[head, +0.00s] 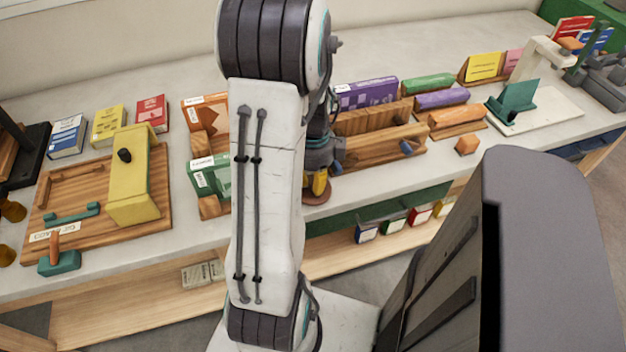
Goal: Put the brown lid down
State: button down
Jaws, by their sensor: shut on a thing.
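My gripper (319,182) shows partly from behind my arm, near the middle of the picture, pointing down at the front edge of the long table. A reddish-brown round piece (318,198), which looks like the brown lid, is directly under its fingertips. My gripper is shut on it. My arm hides the left side of the gripper and part of the lid. I cannot tell whether the lid touches the table top or is held just above it.
The light table (355,190) has a wooden tray (382,146) just behind the gripper and an orange block (467,145) to the right. A wooden board with a yellow box (134,185) stands left. Some bare table lies right of the gripper.

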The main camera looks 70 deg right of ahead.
jog(key=shift+f, duration=0.2)
jog(key=c, duration=1.2)
grip_release()
jog(key=shift+r, duration=0.15)
